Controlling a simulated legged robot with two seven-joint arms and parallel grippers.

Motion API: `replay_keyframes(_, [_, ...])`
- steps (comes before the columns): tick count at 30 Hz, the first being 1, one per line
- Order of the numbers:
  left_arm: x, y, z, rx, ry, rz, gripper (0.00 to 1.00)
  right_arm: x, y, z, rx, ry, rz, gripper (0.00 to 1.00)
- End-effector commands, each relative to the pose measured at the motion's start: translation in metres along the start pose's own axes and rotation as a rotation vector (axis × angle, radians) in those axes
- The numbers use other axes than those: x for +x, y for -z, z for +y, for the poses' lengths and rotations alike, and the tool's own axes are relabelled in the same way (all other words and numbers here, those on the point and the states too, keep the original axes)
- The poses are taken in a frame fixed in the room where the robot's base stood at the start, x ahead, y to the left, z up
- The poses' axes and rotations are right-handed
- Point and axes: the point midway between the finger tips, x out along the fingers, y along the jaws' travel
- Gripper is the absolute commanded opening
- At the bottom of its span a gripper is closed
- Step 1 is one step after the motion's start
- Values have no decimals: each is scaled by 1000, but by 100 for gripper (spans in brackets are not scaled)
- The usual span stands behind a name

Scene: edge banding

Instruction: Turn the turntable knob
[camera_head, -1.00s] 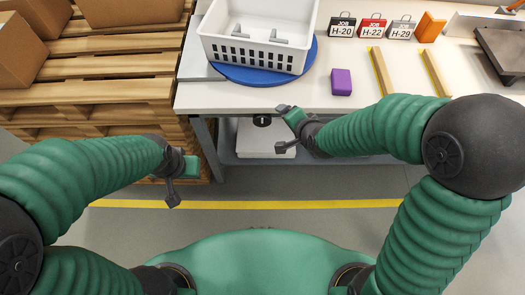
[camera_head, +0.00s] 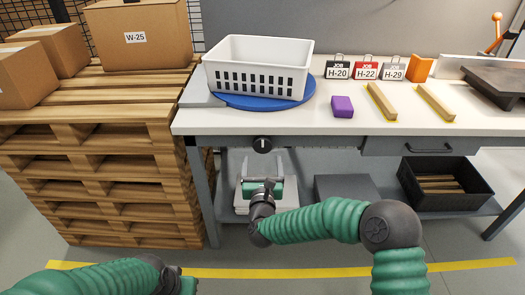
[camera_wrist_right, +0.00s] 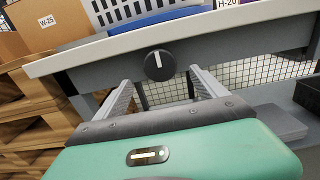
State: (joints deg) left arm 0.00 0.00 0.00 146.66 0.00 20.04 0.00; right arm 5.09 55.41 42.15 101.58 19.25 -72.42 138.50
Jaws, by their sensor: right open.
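The black round knob (camera_head: 262,144) with a white mark is on the front edge of the bench, below the blue turntable (camera_head: 262,102). In the right wrist view the knob (camera_wrist_right: 159,65) shows ahead, with its white mark close to upright. My right gripper (camera_head: 262,182) is open and empty below the knob, apart from it. In the right wrist view the fingers of my right gripper (camera_wrist_right: 160,85) lie to either side of and short of the knob. My left gripper (camera_head: 182,281) shows only partly at the bottom edge; its jaws are unclear.
A white basket (camera_head: 258,70) stands on the turntable. A purple block (camera_head: 342,107), wooden strips (camera_head: 382,101) and job tags (camera_head: 365,68) lie on the bench. Stacked pallets (camera_head: 100,150) stand close at the left. A black bin (camera_head: 444,188) is on the lower shelf.

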Motion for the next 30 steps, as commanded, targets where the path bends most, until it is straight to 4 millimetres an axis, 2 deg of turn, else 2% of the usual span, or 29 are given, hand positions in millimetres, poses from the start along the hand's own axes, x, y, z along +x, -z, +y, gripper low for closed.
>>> replay_keyframes(3, [10, -2, 0, 0, 0, 0, 28, 32, 3, 0, 0, 1, -2, 82])
replay_keyframes(9, [17, -4, 0, 0, 0, -1, 28, 75, 2, 0, -1, 0, -1, 82])
replay_keyframes(15, [19, -5, 0, 0, 0, -1, 28, 91, 1, 0, -3, -1, 0, 82])
replay_keyframes(22, [18, -4, 0, 0, 0, 0, 28, 91, 0, 0, -4, -2, 1, 82])
replay_keyframes(30, [18, -4, 0, 0, 0, 0, 28, 91, 0, 0, -4, -2, 1, 46])
